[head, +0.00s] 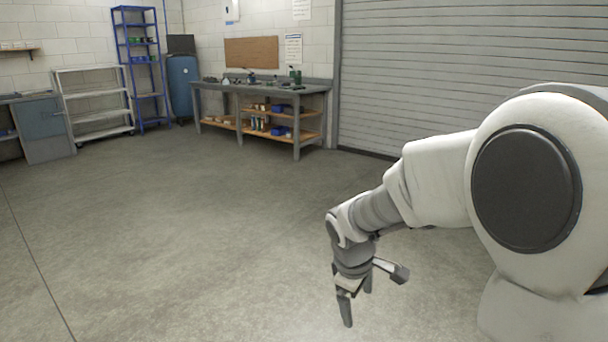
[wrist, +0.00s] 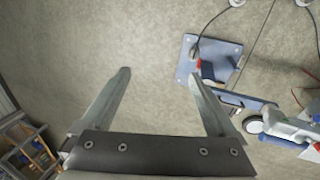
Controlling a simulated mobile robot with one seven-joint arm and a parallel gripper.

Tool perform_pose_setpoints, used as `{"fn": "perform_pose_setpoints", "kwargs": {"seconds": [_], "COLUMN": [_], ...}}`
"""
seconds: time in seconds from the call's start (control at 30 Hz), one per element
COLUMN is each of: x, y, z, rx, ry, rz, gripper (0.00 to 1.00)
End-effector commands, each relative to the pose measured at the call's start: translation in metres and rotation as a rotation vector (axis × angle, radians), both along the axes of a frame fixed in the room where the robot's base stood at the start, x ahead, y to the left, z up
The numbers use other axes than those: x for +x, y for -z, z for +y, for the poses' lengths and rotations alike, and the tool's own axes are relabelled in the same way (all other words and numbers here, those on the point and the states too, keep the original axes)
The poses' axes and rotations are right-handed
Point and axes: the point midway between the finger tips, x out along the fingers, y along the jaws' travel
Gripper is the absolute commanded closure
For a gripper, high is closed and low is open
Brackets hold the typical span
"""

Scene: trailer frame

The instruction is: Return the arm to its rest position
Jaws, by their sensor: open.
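My arm (head: 435,180) reaches out from the right side of the head view, bent down at the wrist. My gripper (head: 357,306) hangs over the bare concrete floor with its fingers pointing down. In the wrist view my gripper (wrist: 160,95) shows two fingers spread wide apart. Nothing is between them; only floor shows there.
A grey workbench (head: 262,88) with tools stands at the back wall. A blue shelf rack (head: 140,70), a grey cart (head: 95,103) and a blue drum (head: 183,85) are at back left. A blue-grey plate (wrist: 212,58) and cables lie right in the wrist view. The floor's middle is clear.

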Motion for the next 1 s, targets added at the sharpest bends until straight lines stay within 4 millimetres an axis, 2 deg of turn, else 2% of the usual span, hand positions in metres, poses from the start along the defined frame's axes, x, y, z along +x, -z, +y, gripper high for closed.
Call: {"fn": "perform_pose_setpoints", "kwargs": {"seconds": [0.03,0.1,0.4,0.6,0.8,0.97,1.0], "x": [-0.010,-0.026,-0.098,-0.148,-0.188,-0.214,-0.211], "y": [-0.018,-0.036,-0.095,-0.116,-0.124,-0.127,-0.147], "z": [-0.005,-0.011,-0.030,-0.035,-0.034,-0.032,-0.032], "rx": [0.012,0.032,0.160,0.281,0.403,0.495,0.487], "ry": [0.052,0.126,0.432,0.620,0.766,0.858,0.854], "rz": [-0.029,-0.060,-0.181,-0.252,-0.299,-0.322,-0.317], "gripper": [0.07,0.07,0.07,0.07,0.07,0.07,0.07]}}
